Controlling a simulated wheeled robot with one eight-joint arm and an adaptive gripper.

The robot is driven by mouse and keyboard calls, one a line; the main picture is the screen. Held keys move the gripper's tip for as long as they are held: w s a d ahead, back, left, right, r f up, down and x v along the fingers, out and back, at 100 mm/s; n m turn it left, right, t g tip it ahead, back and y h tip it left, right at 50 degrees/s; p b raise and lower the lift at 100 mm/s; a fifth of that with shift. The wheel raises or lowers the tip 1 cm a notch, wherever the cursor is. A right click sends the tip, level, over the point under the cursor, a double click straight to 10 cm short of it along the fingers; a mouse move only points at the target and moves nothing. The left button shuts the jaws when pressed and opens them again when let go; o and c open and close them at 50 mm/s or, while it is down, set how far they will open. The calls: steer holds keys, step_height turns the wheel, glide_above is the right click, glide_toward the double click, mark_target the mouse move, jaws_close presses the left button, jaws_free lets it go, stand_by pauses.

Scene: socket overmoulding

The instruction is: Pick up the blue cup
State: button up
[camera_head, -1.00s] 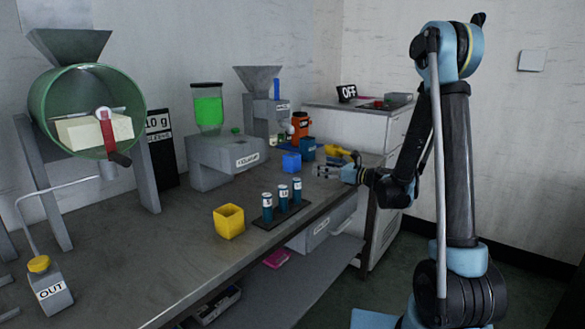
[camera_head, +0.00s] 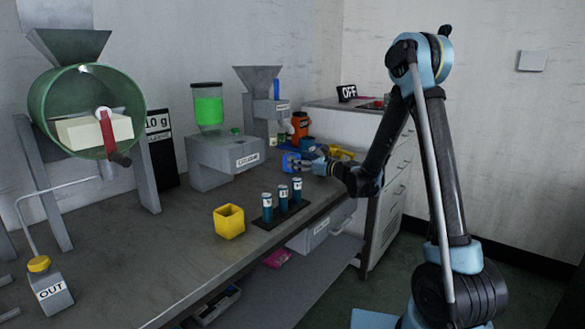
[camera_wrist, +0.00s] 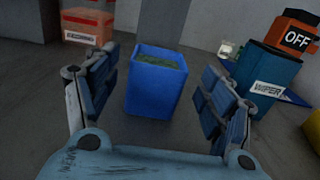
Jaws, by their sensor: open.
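The blue cup (camera_wrist: 154,88) is square, stands upright on the bench and holds something greenish. In the wrist view it stands between the two fingers of my open gripper (camera_wrist: 158,95), with a gap visible on each side. In the head view the blue cup (camera_head: 289,161) is partly hidden by my gripper (camera_head: 302,163), which reaches in from the right at bench height.
A blue container labelled WIPER (camera_wrist: 265,75) and an orange container (camera_wrist: 290,33) stand just right of the cup. A grey dispenser (camera_head: 222,158) is to its left. A rack of several dark vials (camera_head: 282,212) and a yellow cup (camera_head: 229,221) stand nearer the front.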

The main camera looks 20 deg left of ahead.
steer(key=x, duration=0.4)
steer(key=shift+a, duration=0.2)
steer(key=c, duration=1.2)
